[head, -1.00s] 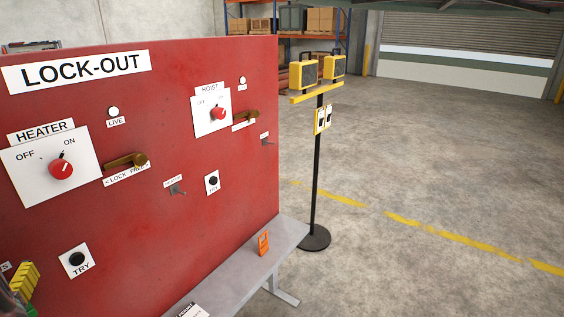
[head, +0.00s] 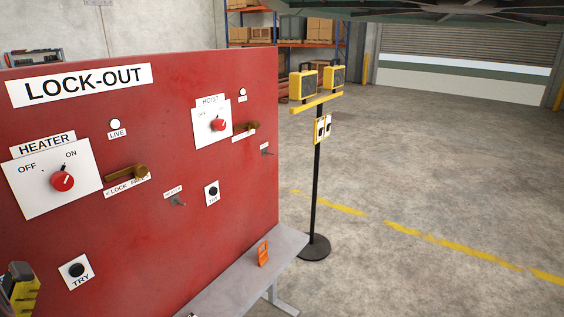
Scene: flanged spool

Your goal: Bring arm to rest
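A dark grey piece (head: 21,270) shows at the lower left edge, in front of the red board and over a yellow stepped thing (head: 24,297). It may be part of my gripper, but too little shows to be sure. No finger pair can be made out, so I cannot see whether the gripper is open or holding anything. The rest of my arm is not clearly visible.
The red lock-out board (head: 130,230) fills the left, with knobs and brass levers standing out. A grey ledge (head: 225,292) below it carries an orange item (head: 263,253). A black post (head: 315,190) with yellow lamps stands right of it. The floor further right is clear.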

